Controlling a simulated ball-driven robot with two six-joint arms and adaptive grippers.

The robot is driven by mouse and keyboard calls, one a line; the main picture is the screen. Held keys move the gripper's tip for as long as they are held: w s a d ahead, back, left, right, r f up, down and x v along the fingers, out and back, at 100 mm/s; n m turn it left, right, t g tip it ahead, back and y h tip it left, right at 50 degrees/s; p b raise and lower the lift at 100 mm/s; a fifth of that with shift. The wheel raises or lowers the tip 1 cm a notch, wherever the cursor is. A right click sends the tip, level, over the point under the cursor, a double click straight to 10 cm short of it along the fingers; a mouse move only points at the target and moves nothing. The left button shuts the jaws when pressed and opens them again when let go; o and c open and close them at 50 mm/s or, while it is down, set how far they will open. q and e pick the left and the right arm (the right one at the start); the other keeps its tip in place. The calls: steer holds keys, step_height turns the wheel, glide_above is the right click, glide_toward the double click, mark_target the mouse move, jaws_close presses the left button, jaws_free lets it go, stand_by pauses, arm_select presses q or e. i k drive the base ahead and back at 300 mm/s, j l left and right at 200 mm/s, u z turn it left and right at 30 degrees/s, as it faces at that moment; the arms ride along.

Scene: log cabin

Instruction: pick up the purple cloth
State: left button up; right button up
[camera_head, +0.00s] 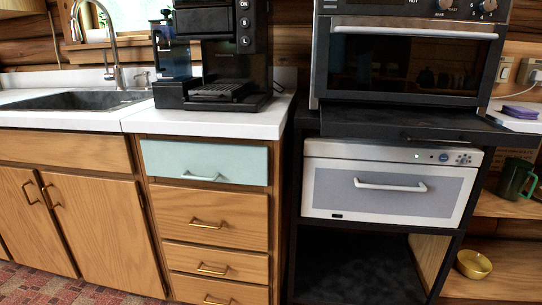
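A small purple item, which looks like the folded purple cloth (520,112), lies on the white counter (519,124) at the far right, beside the black oven stand. It is small in the picture, so its folds cannot be made out. Neither of my grippers shows in the head view.
An oven (405,60) stands above a white drawer-type appliance (390,186) in a black frame. A coffee machine (215,50) and a sink (75,99) are to the left. A green mug (513,178) and a gold bowl (474,264) sit on shelves below the cloth.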

mark_target(518, 112)
steer(key=z, duration=1.5)
